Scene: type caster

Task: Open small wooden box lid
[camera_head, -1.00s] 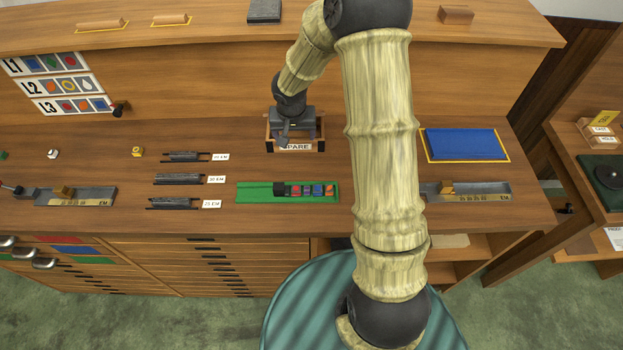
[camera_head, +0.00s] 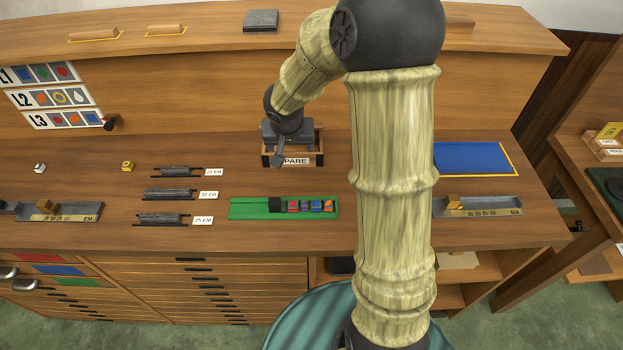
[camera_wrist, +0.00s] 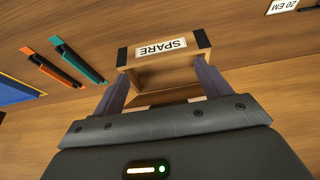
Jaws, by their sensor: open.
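The small wooden box (camera_head: 316,147) with dark corners and a SPARE label stands on the bench in the head view. My gripper (camera_head: 279,157) is over it, with a dark finger by the left end of the label. In the wrist view the box (camera_wrist: 142,76) shows its label upside down. My gripper (camera_wrist: 158,78) is open there, its two fingers apart towards the box's left and right sides, with nothing between them gripped. Whether the fingers touch the box I cannot tell. My gripper body hides the near part of the box, and I cannot make out a lid.
A green tray (camera_head: 240,208) with small coloured blocks lies in front of the box. Label racks (camera_head: 176,171) stand to the left, a blue mat (camera_head: 470,158) to the right. Orange and teal sticks (camera_wrist: 78,62) lie beside the box. A raised back shelf (camera_head: 215,42) runs behind.

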